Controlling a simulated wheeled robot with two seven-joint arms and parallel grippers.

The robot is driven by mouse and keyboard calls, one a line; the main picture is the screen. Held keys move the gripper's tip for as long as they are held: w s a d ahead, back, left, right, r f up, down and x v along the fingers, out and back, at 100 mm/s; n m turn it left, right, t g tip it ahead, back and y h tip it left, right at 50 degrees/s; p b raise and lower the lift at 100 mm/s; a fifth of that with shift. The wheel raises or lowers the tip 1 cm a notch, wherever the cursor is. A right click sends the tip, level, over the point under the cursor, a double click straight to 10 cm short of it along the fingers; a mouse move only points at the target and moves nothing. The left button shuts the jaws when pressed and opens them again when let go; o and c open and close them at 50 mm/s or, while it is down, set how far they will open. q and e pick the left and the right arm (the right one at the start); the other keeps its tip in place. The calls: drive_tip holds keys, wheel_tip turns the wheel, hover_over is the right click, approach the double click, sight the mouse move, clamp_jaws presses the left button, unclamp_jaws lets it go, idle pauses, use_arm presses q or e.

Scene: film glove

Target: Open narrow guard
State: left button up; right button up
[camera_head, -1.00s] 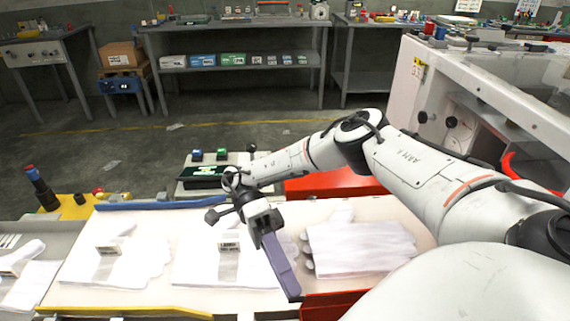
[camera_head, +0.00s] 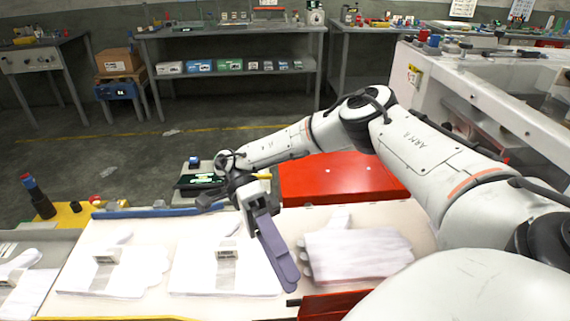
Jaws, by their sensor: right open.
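My right gripper (camera_head: 276,255) hangs over the white work surface, between the flat white gloves in the middle and those on the right. Its long purple-grey finger points down and to the right; I see no object held in it, and its jaws read as open. A red panel (camera_head: 340,178) lies behind the surface, partly behind my right arm. A darker red piece (camera_head: 335,305) shows at the bottom edge, partly hidden by my arm. I cannot tell for certain which part is the narrow guard. My left gripper is out of view.
White gloves (camera_head: 110,268) (camera_head: 222,268) (camera_head: 355,252) lie on the white surface (camera_head: 150,230). A blue bar (camera_head: 150,212) runs along its back edge. A white machine (camera_head: 490,85) stands on the right. A small control box (camera_head: 195,182) sits behind the gripper.

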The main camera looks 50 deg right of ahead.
drive_tip(key=shift+s+r+p, duration=0.1)
drive_tip(key=shift+r+p, duration=0.2)
drive_tip(key=shift+r, duration=1.6)
drive_tip(key=shift+f, duration=0.1)
